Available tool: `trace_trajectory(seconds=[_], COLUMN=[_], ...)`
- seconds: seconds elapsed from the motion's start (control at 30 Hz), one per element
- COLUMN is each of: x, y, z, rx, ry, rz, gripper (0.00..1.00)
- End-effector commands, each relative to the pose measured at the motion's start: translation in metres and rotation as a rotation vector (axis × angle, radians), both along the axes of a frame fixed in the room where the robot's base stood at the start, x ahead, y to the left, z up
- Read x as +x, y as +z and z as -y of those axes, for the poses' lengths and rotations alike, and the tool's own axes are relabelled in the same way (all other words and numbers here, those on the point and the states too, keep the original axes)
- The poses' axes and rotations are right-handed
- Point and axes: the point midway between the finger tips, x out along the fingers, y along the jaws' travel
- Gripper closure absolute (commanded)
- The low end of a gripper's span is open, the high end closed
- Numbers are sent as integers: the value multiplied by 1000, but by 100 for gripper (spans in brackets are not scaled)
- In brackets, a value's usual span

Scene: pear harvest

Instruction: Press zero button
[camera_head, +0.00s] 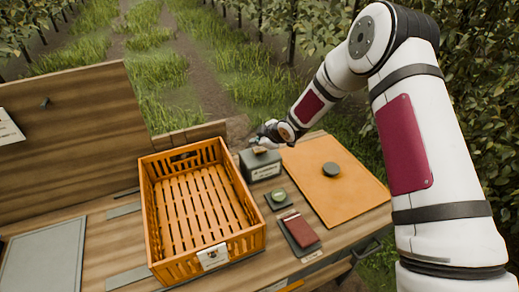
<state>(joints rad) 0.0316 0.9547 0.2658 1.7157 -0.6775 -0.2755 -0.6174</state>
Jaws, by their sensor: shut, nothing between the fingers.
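A small dark square pad with a round green top (279,196) lies on the table to the right of the crate. A grey box (263,171) with a small label on its front stands just behind it, with a small brownish piece on top. No "zero" marking is readable, so I cannot tell which of these carries the zero button. My gripper (266,137) is small in view at the end of my arm, over the back edge of the table near the top of the grey box. It looks shut and empty. I cannot tell whether it touches the box.
An empty orange slatted crate (157,235) stands left of the box. An orange board (358,196) with a dark round knob-like piece (331,169) lies to the right. A dark red booklet (301,229) lies in front. A grey panel (45,262) is at far left.

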Motion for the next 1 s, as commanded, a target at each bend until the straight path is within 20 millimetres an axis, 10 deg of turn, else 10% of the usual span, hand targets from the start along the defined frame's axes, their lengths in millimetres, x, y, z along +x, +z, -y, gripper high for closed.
trace_trajectory(seconds=[1.0], x=[0], y=[-12], z=[0], rx=[0], ry=[1], rz=[-1], gripper=[100])
